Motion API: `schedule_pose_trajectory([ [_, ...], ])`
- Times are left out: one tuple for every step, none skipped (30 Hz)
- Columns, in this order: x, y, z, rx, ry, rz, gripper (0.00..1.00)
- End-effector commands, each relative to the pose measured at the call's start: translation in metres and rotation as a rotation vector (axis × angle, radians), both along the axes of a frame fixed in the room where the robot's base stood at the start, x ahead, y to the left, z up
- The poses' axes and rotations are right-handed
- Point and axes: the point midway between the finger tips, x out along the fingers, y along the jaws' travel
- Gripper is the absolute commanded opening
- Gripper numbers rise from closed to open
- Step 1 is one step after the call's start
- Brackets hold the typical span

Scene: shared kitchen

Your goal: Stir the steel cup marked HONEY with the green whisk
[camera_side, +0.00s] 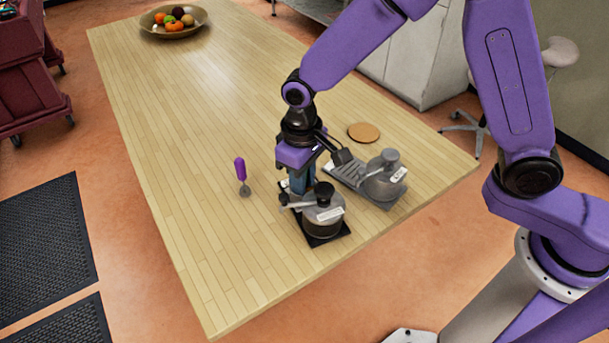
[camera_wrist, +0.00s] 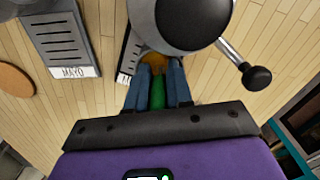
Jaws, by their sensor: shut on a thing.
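My gripper (camera_side: 300,186) points down at the near steel cup (camera_side: 322,222) on the table. In the wrist view my gripper (camera_wrist: 158,85) is shut on a green handle (camera_wrist: 158,92), which I take for the green whisk. Its lower end is hidden, and I cannot tell whether it is inside the cup. An orange-brown patch (camera_wrist: 155,60) shows just beyond the fingers. The near cup has a domed top (camera_wrist: 185,15) and a side lever with a black ball (camera_wrist: 257,77). Its label is too small to read.
A second steel cup (camera_side: 383,180) stands behind to the right, by a plate marked MAYO (camera_wrist: 75,72). A purple-handled tool (camera_side: 240,170) is left of my gripper. A brown disc (camera_side: 363,132) and a fruit bowl (camera_side: 172,32) lie farther back. The table's left side is clear.

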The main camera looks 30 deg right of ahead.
Motion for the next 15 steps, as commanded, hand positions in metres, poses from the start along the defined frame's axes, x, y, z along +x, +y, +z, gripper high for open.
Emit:
schedule_pose_trajectory([
  [-0.001,0.001,0.0,0.0,0.0,0.001,0.0],
  [-0.001,0.001,0.0,0.0,0.0,0.001,0.0],
  [-0.002,0.001,0.0,0.0,0.0,0.001,0.0],
  [-0.002,0.001,0.0,0.0,0.001,0.001,0.0],
  [-0.003,0.0,0.0,0.0,0.001,0.001,0.0],
  [-0.005,0.0,0.0,0.0,0.001,0.001,0.0],
  [-0.006,-0.001,0.0,0.0,0.0,0.001,0.0],
  [-0.007,-0.001,0.0,0.0,0.0,0.001,0.0],
  [-0.008,-0.002,0.0,0.0,0.0,0.001,0.0],
  [-0.009,-0.003,0.0,0.0,0.001,0.001,0.0],
  [-0.011,-0.004,0.0,-0.001,0.003,0.001,0.0],
  [-0.012,-0.004,-0.001,-0.003,0.004,0.001,0.0],
  [-0.013,-0.005,-0.001,-0.003,0.005,0.001,0.0],
  [-0.013,-0.005,-0.001,-0.004,0.006,0.001,0.0],
  [-0.013,-0.006,-0.001,-0.005,0.007,0.001,0.0],
])
